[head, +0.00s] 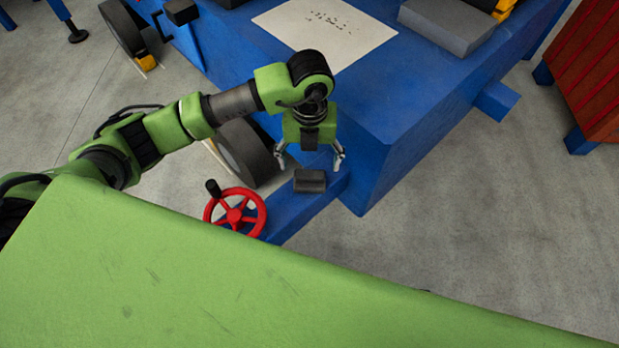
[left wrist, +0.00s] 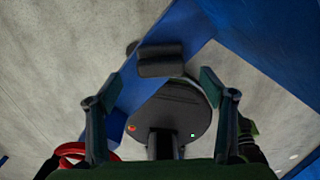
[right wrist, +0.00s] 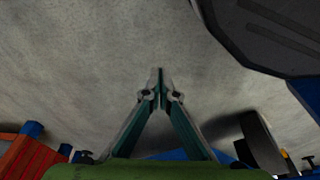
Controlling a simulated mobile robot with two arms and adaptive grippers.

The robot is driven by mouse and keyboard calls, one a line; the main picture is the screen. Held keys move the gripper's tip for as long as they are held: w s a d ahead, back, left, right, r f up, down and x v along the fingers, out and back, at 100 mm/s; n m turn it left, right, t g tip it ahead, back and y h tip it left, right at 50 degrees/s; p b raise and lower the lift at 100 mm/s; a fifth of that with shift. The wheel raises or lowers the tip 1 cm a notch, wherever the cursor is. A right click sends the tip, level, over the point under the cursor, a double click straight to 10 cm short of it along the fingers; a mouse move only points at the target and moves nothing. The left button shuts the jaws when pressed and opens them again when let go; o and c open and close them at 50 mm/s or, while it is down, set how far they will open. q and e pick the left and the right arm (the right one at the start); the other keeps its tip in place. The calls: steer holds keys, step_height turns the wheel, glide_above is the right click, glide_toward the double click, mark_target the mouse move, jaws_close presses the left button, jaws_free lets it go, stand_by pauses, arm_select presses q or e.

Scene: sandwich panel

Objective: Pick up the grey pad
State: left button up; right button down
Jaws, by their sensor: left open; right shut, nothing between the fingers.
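The grey pad (head: 310,181) is a small dark grey block lying on a blue beam, just beside the red handwheel, in the head view. In the left wrist view the pad (left wrist: 161,60) lies ahead, between and beyond the fingertips. My left gripper (head: 310,158) is open and points down, just above the pad, with one finger to each side. It appears apart from the pad. My left gripper's open fingers also show in the left wrist view (left wrist: 154,88). My right gripper (right wrist: 160,72) is shut and empty over bare grey floor; it is not visible in the head view.
A red handwheel (head: 235,214) stands left of the pad on the blue beam (head: 300,208). A large blue structure (head: 400,110) rises behind, with a white sheet (head: 325,28) and a grey block (head: 447,24) on top. A dark wheel (head: 247,150) is behind my left arm. A red crate (head: 590,75) stands right.

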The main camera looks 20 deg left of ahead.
mark_target(310, 173)
arm_select(q)
steer(key=f, duration=0.4)
steer(key=shift+s+f+b, duration=0.2)
steer(key=shift+b, duration=0.1)
steer(key=shift+f, duration=0.5)
steer(key=c, duration=1.3)
arm_select(e)
steer(key=r, duration=0.1)
steer(key=w+r, duration=0.1)
steer(key=shift+r, duration=0.3)
arm_select(q)
steer(key=shift+r, duration=0.2)
